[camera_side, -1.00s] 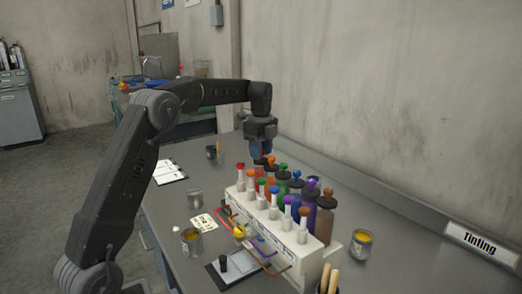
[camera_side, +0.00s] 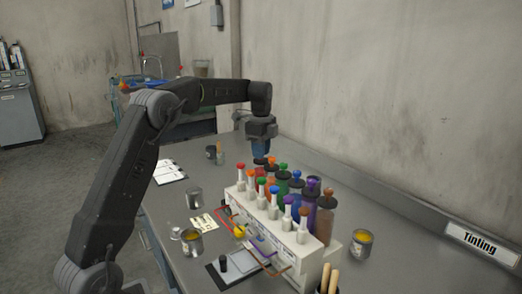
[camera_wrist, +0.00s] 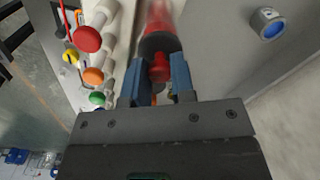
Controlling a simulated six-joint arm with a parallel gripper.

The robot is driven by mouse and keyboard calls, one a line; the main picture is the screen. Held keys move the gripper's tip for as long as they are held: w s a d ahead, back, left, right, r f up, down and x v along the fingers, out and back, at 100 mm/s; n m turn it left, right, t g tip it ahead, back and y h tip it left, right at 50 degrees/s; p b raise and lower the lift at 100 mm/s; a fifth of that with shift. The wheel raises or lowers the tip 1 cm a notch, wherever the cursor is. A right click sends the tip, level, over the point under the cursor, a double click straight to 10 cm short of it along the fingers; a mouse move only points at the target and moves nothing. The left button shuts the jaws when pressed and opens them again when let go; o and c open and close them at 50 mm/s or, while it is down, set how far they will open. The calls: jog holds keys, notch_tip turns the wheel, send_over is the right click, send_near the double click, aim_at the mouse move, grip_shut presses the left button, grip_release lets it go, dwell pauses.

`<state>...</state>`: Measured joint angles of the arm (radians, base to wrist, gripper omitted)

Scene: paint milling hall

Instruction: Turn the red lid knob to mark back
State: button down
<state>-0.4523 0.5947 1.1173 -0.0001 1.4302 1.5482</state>
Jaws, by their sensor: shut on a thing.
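The red lid knob (camera_wrist: 159,68) sits between the blue fingers of my gripper (camera_wrist: 156,74) in the wrist view, and the gripper is shut on it. Below the knob is a dark lid (camera_wrist: 160,44) on a red bottle (camera_wrist: 160,14). In the side view my gripper (camera_side: 260,150) points down over the far end of the bottle row. There the fingers hide the knob, and only the dark lid (camera_side: 259,161) shows under them. I cannot make out the mark back or the knob's angle to it.
A white rack (camera_side: 305,258) with several coloured knobs stands close beside the bottles. An orange lid knob (camera_side: 271,161) is very near my gripper. Tins (camera_side: 193,201) and a clipboard (camera_side: 169,172) lie to the left. The bench right of the bottles is mostly clear.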

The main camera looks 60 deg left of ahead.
jog(key=n, duration=0.4)
jog(key=shift+n, duration=0.3)
jog(key=n, duration=0.4)
jog(key=shift+n, duration=0.3)
jog(key=n, duration=0.4)
jog(key=shift+r+n, duration=0.1)
jog(key=shift+n, duration=0.2)
jog(key=n, duration=0.3)
jog(key=shift+n, duration=0.3)
jog(key=n, duration=0.3)
jog(key=shift+n, duration=0.3)
jog(key=n, duration=0.4)
jog(key=shift+n, duration=0.3)
jog(key=n, duration=0.4)
jog(key=shift+n, duration=1.8)
